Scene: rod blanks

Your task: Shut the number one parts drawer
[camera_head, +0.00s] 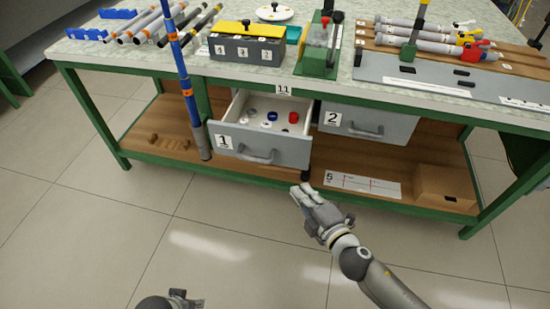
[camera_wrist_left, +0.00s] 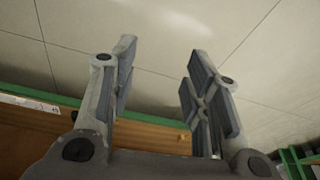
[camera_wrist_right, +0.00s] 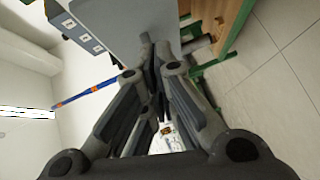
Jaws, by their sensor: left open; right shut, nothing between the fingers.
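The number one drawer (camera_head: 266,150) is a grey-fronted drawer pulled out from under the bench, with a bar handle and a "1" label. Small red, blue and white parts lie inside it. My right gripper (camera_head: 304,191) is shut and empty, just in front of and below the drawer's right front corner, apart from it as far as I can tell. In the right wrist view its closed fingers (camera_wrist_right: 155,62) point toward a grey panel. My left gripper (camera_wrist_left: 158,75) is open and empty over the floor; only its tip area (camera_head: 185,300) shows at the bottom of the head view.
Drawer 2 (camera_head: 367,123) is shut to the right. A blue-and-grey pole (camera_head: 186,85) stands upright beside the drawer's left side. The lower shelf (camera_head: 400,193) holds a cardboard box (camera_head: 446,186). The floor (camera_head: 100,240) in front is clear.

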